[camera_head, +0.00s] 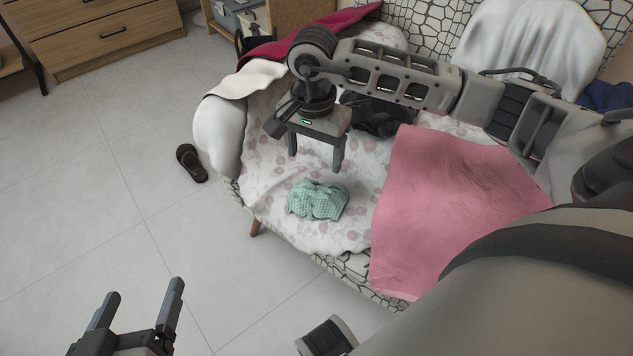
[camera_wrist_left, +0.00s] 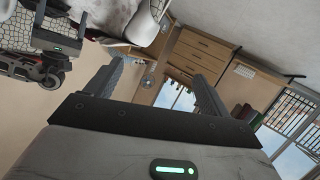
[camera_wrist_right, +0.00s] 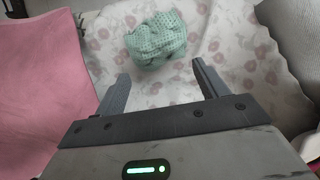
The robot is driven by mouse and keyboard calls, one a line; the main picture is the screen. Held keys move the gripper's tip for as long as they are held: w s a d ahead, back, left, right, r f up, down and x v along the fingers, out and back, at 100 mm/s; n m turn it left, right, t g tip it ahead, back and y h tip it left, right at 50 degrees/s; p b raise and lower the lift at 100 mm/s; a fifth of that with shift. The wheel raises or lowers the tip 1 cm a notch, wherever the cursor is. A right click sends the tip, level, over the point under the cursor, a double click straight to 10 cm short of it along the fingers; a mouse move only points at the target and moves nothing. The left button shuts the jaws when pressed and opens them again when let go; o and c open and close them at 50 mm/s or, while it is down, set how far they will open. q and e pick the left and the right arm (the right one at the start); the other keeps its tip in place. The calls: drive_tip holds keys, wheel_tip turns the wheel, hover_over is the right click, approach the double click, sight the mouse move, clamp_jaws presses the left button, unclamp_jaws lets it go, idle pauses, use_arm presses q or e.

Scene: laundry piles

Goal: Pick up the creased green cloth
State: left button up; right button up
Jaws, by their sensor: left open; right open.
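The creased green cloth (camera_head: 317,200) lies crumpled on the floral cover of the sofa seat, near its front edge. It also shows in the right wrist view (camera_wrist_right: 157,40), beyond the fingertips. My right gripper (camera_head: 316,163) is open and empty, above and a little behind the cloth, with fingers pointing down. In the right wrist view its two fingers (camera_wrist_right: 160,82) stand apart with only the floral cover between them. My left gripper (camera_head: 144,292) is open and empty over the floor at lower left, away from the sofa. Its spread fingers also show in the left wrist view (camera_wrist_left: 160,80).
A pink cloth (camera_head: 440,195) covers the seat right of the green cloth. A dark garment (camera_head: 375,118) lies behind my right gripper. White and dark red cloths hang over the left armrest (camera_head: 215,135). A dark shoe (camera_head: 190,163) is on the floor.

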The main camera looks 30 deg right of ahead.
hover_over(317, 190)
drive_tip(key=f, duration=0.4)
drive_tip(key=shift+w+a+f+b, duration=0.1)
drive_tip(key=shift+w+b, duration=0.2)
drive_tip(key=shift+b, duration=0.1)
drive_tip(key=f, duration=0.1)
drive_tip(key=f+b, duration=0.1)
drive_tip(key=f, duration=0.1)
drive_tip(key=f+b, duration=0.1)
drive_tip(key=f, duration=0.1)
drive_tip(key=shift+s, duration=0.35)
drive_tip(key=shift+f, duration=0.1)
drive_tip(key=c, duration=1.3)
use_arm(q)
drive_tip(key=shift+w+d+r+n+t+h, duration=0.25)
drive_tip(key=shift+d+r+n+t+h, duration=0.25)
drive_tip(key=shift+h, duration=0.1)
